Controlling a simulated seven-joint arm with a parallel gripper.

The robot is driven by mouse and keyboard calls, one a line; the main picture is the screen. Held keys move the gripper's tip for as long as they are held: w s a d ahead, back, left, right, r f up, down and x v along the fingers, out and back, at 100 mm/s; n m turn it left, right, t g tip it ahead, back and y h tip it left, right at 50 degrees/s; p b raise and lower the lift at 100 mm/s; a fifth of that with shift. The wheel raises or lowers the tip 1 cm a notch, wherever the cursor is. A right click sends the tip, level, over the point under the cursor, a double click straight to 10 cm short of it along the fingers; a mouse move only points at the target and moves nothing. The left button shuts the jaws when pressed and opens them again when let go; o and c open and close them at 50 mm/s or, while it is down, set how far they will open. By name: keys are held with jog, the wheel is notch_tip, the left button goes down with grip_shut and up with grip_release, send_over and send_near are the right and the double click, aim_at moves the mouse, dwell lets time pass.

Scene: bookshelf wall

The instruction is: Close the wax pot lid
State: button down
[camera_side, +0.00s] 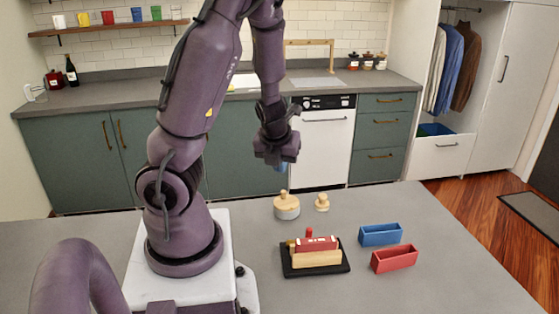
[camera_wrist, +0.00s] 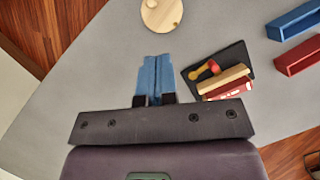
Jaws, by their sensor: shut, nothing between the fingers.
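A round pot (camera_side: 287,211) with a pale wooden top and a small knob stands on the grey counter in the side view. A smaller pale wooden knobbed piece (camera_side: 322,204) stands just right of it, apart from it. In the wrist view a round pale wooden top (camera_wrist: 160,17) shows at the upper edge, partly cut off. I cannot tell from these views whether the pot's lid is seated. My gripper (camera_side: 281,167) hangs above and behind the pot, not touching it. Its blue fingers (camera_wrist: 153,80) are together and empty in the wrist view.
A black tray (camera_side: 338,268) holds a red block (camera_side: 316,244), a wooden block (camera_side: 316,259) and a red-and-yellow handled piece (camera_wrist: 203,70). A blue box (camera_side: 380,235) and a red box (camera_side: 394,259) stand to its right. The counter around the pot is mostly clear.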

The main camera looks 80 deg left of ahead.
jog(key=shift+d+r, duration=0.15)
jog(key=shift+r, duration=0.25)
jog(key=c, duration=1.7)
grip_release()
jog(key=shift+s, duration=0.1)
jog(key=o, duration=0.6)
jog(key=shift+s+a+n+g, duration=0.4)
jog(key=shift+s+a, duration=0.5)
jog(key=shift+a, duration=0.3)
jog(key=n+g+h, duration=0.1)
jog(key=n+h, duration=0.3)
send_near(283, 191)
notch_tip(283, 191, down, 10)
jog(key=shift+w+r, duration=0.15)
